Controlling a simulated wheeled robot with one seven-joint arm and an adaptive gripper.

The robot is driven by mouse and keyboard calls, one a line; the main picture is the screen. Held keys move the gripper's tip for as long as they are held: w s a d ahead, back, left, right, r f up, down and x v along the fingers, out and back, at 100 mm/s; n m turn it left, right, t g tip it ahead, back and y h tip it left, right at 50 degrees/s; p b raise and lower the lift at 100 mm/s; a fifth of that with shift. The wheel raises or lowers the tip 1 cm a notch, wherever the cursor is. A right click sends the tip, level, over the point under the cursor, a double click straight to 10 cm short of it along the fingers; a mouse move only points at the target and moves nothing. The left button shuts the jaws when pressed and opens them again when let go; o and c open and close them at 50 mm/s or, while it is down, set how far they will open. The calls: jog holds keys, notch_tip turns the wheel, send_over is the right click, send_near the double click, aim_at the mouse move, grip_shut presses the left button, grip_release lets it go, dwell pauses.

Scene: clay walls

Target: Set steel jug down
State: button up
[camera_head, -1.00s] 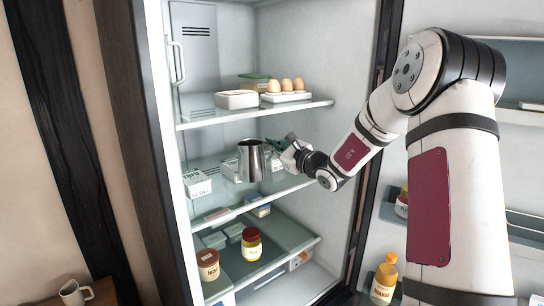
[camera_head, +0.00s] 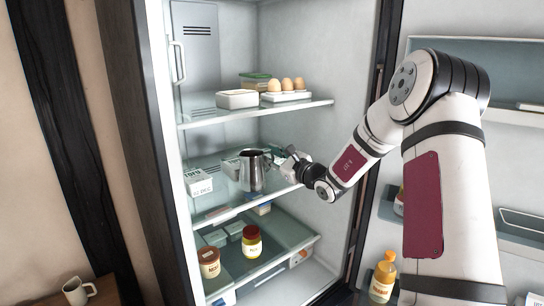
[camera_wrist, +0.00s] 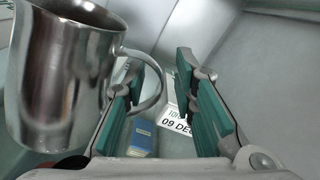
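The steel jug (camera_head: 251,172) stands upright on the fridge's middle glass shelf (camera_head: 232,208), near the front edge; its base appears to rest on the glass. In the wrist view the jug (camera_wrist: 62,75) fills the left side, its handle curving right toward my gripper. My gripper (camera_head: 277,158) is to the jug's right, at the handle side. In the wrist view my gripper (camera_wrist: 160,100) has its teal fingers apart, with a clear gap. The handle's outer curve lies at the left finger, which seems partly inside the loop. I cannot tell whether they touch.
A white tofu box (camera_head: 198,182) stands left of the jug. Eggs in a tray (camera_head: 287,97) and a white dish (camera_head: 237,99) sit on the shelf above. Below are two jars (camera_head: 251,243). The fridge's right wall is close to my gripper.

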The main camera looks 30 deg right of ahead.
jog(key=shift+r, duration=0.1)
jog(key=v, duration=1.1)
jog(key=s+a+r+n+g+y, duration=0.15)
jog(key=s+a+n+g, duration=0.3)
jog(key=a, duration=0.45)
jog(key=s+a+r+n+g+y, duration=0.1)
jog(key=s+a+n+g+y, duration=0.2)
jog(key=s+a+n, duration=0.4)
jog(key=s+a+r+n+g+y, duration=0.1)
jog(key=s+a+n+g+y, duration=0.2)
jog(key=a, duration=0.7)
jog(key=s+a+f+n+g+h, duration=0.1)
jog(key=s+a+n+g+h, duration=0.1)
jog(key=s+n+g+h, duration=0.65)
jog(key=s+d+r+n+t+h, duration=0.2)
jog(key=s+d+n+t, duration=0.3)
jog(key=s+d, duration=0.3)
jog(key=shift+s+t+h, duration=0.5)
jog(key=shift+s+t, duration=0.35)
jog(key=shift+t, duration=0.05)
